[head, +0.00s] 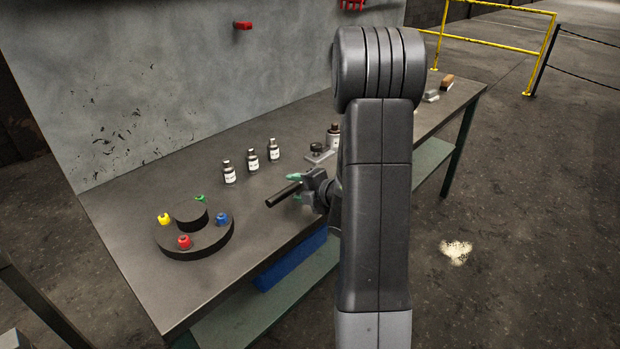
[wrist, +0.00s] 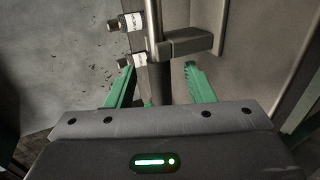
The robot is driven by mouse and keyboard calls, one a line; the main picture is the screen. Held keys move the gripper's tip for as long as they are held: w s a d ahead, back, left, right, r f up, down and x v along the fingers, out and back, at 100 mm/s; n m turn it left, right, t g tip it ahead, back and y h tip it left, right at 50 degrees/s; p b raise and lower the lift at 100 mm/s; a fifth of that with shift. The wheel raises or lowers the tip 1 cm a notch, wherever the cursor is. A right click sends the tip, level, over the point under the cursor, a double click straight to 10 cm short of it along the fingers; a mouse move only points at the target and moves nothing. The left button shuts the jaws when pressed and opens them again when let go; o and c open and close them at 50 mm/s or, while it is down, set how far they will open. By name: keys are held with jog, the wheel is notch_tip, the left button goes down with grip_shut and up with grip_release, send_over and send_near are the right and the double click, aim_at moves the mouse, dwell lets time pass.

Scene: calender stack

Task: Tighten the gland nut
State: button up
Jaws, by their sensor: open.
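My gripper (head: 295,188) is above the front part of the bench, its green fingers spread open. In the wrist view, the gripper (wrist: 162,72) has a dark rod (wrist: 160,82) between its fingers, with visible gaps on both sides. The rod also shows in the head view (head: 281,195), pointing left. A grey block (wrist: 190,42) adjoins the rod beyond the fingertips. A small fixture with a black knob (head: 317,149) stands behind the gripper, beside a brown-topped part (head: 334,129) partly hidden by my arm. I cannot tell which part is the gland nut.
Several small labelled bottles stand mid-bench, one of them here (head: 252,160). A round dark stand (head: 206,240) with coloured knobs is at the left. A brown-and-grey block (head: 446,82) lies at the far end. The bench top (head: 130,240) is clear at its left end.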

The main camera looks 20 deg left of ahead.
jog(key=shift+x, duration=1.05)
grip_shut()
jog(key=shift+r, duration=0.15)
notch_tip(320, 180, up, 10)
jog(key=shift+f+p, duration=0.1)
jog(key=shift+p, duration=0.25)
jog(key=c, duration=0.6)
grip_release()
grip_shut()
